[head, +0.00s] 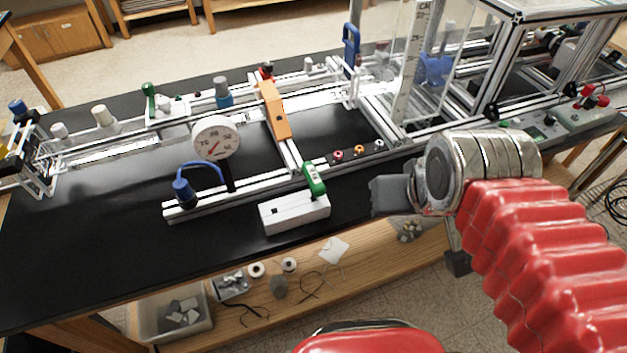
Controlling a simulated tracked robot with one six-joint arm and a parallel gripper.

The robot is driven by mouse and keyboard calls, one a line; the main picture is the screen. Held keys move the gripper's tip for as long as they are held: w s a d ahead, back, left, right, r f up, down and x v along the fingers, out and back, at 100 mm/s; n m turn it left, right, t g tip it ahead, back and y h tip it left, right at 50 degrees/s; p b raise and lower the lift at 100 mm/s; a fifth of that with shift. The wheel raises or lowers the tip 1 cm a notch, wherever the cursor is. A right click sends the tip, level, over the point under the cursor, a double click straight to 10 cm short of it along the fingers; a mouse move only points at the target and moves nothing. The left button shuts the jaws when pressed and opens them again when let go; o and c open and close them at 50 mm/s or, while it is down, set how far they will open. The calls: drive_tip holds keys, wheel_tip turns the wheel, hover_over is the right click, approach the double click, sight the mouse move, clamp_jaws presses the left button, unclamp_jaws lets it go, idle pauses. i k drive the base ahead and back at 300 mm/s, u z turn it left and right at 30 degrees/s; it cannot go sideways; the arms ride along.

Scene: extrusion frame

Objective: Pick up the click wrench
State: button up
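I cannot pick out the click wrench for certain in the head view. A green-handled piece (315,181) stands on a white block (294,213) at the bench's front edge, but I cannot tell if it is a wrench. My gripper (392,195) is at the end of my red-sleeved arm, right of the white block and apart from it in the picture. Its dark grey end points left, and the wrist hides part of it. I see nothing held in it, and its opening cannot be made out.
A clear-panelled column (405,65) rises behind my gripper. The black bench top (90,235) is bare at front left. A wooden shelf (325,275) with small parts lies below.

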sight(316, 187)
drive_tip(key=k, duration=1.3)
drive_tip(key=u, duration=0.35)
drive_tip(key=i, duration=0.55)
drive_tip(key=u, duration=0.65)
drive_tip(key=i, duration=0.65)
drive_tip(key=u, duration=0.1)
